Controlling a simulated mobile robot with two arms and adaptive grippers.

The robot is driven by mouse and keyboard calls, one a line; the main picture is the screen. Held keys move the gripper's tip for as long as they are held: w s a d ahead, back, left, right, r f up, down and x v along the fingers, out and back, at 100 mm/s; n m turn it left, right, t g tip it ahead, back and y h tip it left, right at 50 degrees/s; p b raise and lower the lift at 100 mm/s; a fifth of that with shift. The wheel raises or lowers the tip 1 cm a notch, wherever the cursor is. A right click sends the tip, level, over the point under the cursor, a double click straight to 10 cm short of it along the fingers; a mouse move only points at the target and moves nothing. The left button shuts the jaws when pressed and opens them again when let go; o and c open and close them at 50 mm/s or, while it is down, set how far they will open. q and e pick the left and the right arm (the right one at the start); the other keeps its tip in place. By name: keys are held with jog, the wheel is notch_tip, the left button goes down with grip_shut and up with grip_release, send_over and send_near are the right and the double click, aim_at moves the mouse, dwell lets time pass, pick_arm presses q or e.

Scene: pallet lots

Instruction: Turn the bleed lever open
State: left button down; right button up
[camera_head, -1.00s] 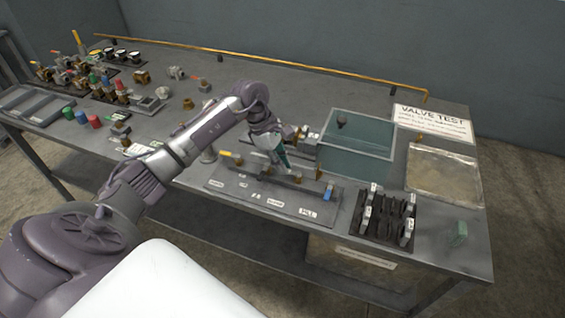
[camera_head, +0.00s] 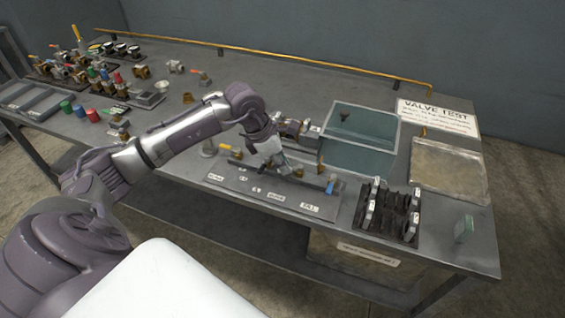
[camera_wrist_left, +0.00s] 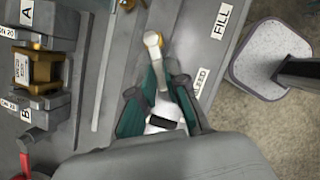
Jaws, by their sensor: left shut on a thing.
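The test panel (camera_head: 245,182) is a flat grey board with a dark bar and several white labels along its front. The BLEED label (camera_wrist_left: 201,83) and the FILL label (camera_wrist_left: 221,20) show in the wrist view. My left gripper (camera_head: 283,168) is down at the bar, behind the labels. In the wrist view its teal-padded fingers (camera_wrist_left: 164,95) are closed around a pale lever (camera_wrist_left: 152,40) beside the BLEED label. The lever's far end sticks out beyond the fingertips; its pivot is hidden. My right gripper is not in view.
A blue handle (camera_head: 331,186) stands at the bar's right end, near the gripper. Behind are a clear water tank (camera_head: 359,112) and a valve body (camera_head: 287,127). A black rack (camera_head: 388,240) stands to the right. Valves and coloured caps (camera_head: 80,112) crowd the table's left.

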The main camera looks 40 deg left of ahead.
pick_arm(q)
jog(key=n, duration=0.1)
jog(key=d+n+y+b, duration=0.1)
jog(key=n, duration=0.1)
jog(key=shift+s+f+t, duration=0.1)
jog(key=shift+s+t, duration=0.25)
jog(key=shift+t, duration=0.05)
jog(key=n+b, duration=0.1)
jog(key=d+n+y+b, duration=0.1)
jog(key=n, duration=0.1)
jog(key=shift+s+d+n+b, duration=0.2)
jog(key=shift+n+b, duration=0.1)
jog(key=shift+d+n+t+y+b, duration=0.15)
jog(key=shift+d+n+y+b, duration=0.15)
jog(key=shift+n, duration=0.3)
jog(key=shift+d+n+t+y+b, duration=0.15)
jog(key=shift+n+y+b, duration=0.15)
jog(key=shift+n, duration=0.3)
jog(key=shift+d+n+y+b, duration=0.25)
jog(key=shift+n, duration=0.4)
jog(key=shift+d+n+y+b, duration=0.2)
jog(key=shift+n+y+b, duration=0.05)
jog(key=shift+n, duration=0.4)
jog(key=c, duration=1.2)
grip_release()
